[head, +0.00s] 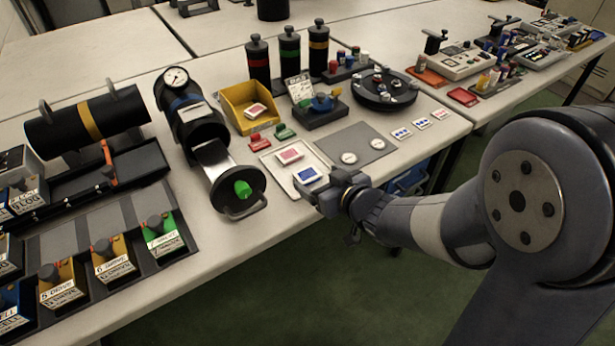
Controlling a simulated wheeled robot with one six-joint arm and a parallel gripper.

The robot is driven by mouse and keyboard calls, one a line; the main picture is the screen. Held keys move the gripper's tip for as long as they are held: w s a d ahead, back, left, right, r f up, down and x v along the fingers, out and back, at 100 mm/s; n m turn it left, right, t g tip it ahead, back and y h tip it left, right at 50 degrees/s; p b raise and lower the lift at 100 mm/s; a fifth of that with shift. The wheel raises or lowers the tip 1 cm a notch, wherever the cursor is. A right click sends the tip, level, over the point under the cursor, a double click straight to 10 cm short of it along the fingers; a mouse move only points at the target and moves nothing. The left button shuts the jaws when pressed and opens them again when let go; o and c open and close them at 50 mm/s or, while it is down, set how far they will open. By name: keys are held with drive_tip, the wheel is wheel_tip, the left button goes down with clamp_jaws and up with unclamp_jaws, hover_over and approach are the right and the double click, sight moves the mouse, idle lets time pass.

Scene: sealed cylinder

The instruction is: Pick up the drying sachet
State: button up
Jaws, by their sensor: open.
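A flat pale tray (276,171) lies near the table's front edge. It holds a white packet with a red face (290,156) and a white packet with a blue face (308,174). Another red-and-white packet (257,111) lies in a yellow bin (234,96) farther back. I cannot tell from the print which packet is the drying sachet. My gripper (314,193) is open, low at the front right corner of the tray, just in front of the blue-faced packet. The gap between its fingers is hard to see.
A grey mat (356,143) with two white discs lies to the right. Dark bottles and a black turntable (385,98) stand behind.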

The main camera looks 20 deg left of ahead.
sight(308, 174)
drive_tip(key=x, duration=0.4)
drive_tip(key=shift+a+f+b, duration=0.1)
drive_tip(key=shift+f+b, duration=0.2)
drive_tip(key=shift+f, duration=0.05)
drive_tip(key=c, duration=1.1)
